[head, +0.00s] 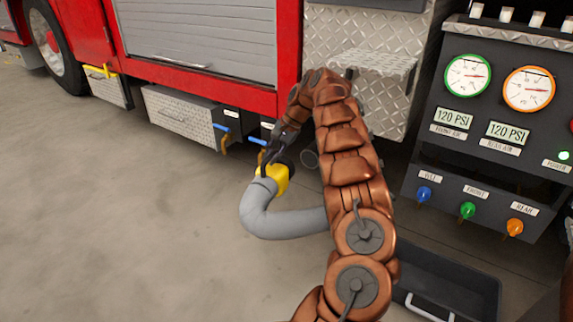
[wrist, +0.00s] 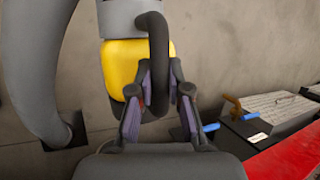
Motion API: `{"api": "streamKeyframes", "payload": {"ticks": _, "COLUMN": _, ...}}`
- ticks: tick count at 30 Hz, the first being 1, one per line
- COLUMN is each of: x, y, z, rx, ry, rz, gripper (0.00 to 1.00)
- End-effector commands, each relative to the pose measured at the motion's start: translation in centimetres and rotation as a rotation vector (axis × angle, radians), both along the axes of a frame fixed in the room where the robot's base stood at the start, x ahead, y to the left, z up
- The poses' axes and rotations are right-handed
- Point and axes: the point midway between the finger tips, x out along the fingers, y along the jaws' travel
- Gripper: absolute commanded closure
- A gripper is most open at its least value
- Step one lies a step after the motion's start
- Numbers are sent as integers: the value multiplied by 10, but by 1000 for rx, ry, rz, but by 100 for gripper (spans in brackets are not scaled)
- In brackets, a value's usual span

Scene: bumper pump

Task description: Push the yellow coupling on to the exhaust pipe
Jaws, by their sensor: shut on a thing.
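The yellow coupling (head: 279,179) sits on the end of a bent grey hose (head: 262,222), low beside the red truck. In the wrist view the coupling (wrist: 122,66) has a grey collar and a black loop handle (wrist: 158,45). My gripper (wrist: 160,78) is shut on that handle, with one finger on each side of it. In the head view my gripper (head: 266,160) is at the coupling's upper left. A dark shape borders the coupling's truck side. The exhaust pipe cannot be made out clearly, and I cannot tell whether the coupling touches it.
A pump panel (head: 490,125) with gauges stands at the right. A black tray (head: 447,283) lies on the floor below it. The concrete floor at left is clear.

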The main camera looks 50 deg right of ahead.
Motion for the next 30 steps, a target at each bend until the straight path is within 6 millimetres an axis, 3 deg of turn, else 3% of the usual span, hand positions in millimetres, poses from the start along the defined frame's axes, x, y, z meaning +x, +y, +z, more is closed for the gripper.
{"api": "streamKeyframes", "payload": {"ticks": 3, "x": -15, "y": -17, "z": -10, "rx": -3, "ry": -3, "rz": -54, "gripper": 100}}
{"api": "streamKeyframes", "payload": {"ticks": 10, "x": -31, "y": -34, "z": -16, "rx": -3, "ry": -3, "rz": -115, "gripper": 100}}
{"api": "streamKeyframes", "payload": {"ticks": 30, "x": -31, "y": -61, "z": -12, "rx": -2, "ry": -6, "rz": -121, "gripper": 100}}
